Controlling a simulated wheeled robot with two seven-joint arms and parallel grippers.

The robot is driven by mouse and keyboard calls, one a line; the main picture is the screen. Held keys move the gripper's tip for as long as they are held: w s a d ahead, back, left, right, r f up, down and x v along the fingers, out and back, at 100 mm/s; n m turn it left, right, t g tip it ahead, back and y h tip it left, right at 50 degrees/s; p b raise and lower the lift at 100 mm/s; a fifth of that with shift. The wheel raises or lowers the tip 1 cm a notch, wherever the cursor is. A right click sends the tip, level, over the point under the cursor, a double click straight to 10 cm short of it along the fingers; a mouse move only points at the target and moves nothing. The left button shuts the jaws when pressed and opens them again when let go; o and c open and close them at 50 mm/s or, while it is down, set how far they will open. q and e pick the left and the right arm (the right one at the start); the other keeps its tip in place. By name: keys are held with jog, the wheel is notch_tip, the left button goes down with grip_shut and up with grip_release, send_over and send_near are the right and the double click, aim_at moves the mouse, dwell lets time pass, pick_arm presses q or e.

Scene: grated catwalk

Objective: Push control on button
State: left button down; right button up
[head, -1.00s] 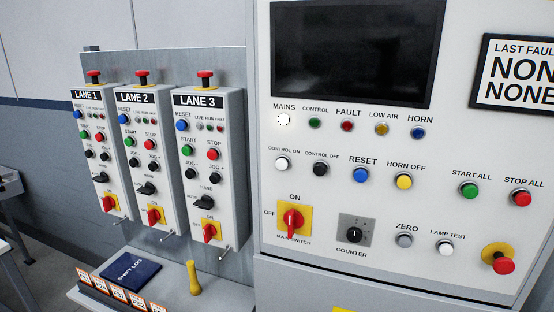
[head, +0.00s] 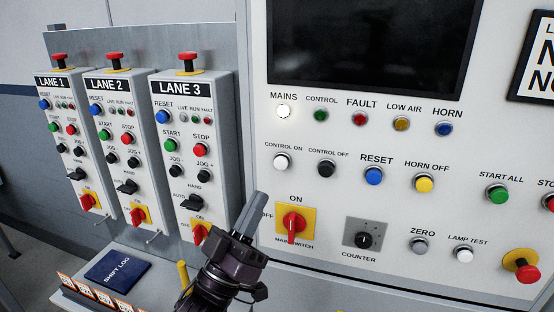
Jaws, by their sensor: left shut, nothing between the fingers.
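The white CONTROL ON button (head: 281,161) is on the main panel, at the left end of the second row, under its label. It shows in full and nothing touches it. My left gripper (head: 257,200) is shut and empty. It is below and slightly left of the button in the picture, its fingers pointing up, just left of the red and yellow MAIN SWITCH (head: 293,222). The black CONTROL OFF button (head: 326,168) is right of CONTROL ON. The white MAINS lamp (head: 283,111) looks bright. My right gripper is not in view.
Three lane boxes (head: 193,150) with buttons and red mushroom knobs stand left of the panel. A dark screen (head: 365,45) is above the lamps. A blue SHIFT LOG book (head: 117,267) and a yellow object (head: 183,273) are on the ledge below. The red emergency knob (head: 527,272) is at lower right.

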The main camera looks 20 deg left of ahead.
pick_arm(q)
jog(key=shift+s+d+r, duration=0.1)
jog(key=shift+s+r, duration=0.05)
jog(key=shift+r, duration=0.05)
send_near(282, 161)
jog(key=shift+w+d+r, duration=0.3)
jog(key=shift+w+r, duration=0.15)
jog(key=shift+r, duration=0.35)
jog(key=shift+w+d+r, duration=0.3)
jog(key=shift+w+r, duration=0.15)
jog(key=shift+r, duration=0.35)
jog(key=shift+w+d+r, duration=0.3)
jog(key=shift+w+r, duration=0.15)
jog(key=shift+r, duration=0.35)
jog(key=shift+w, duration=0.15)
jog(key=shift+w, duration=0.3)
jog(key=shift+w+b, duration=0.3)
jog(key=shift+w, duration=0.45)
dwell(1.2)
jog(key=shift+s, duration=1.2)
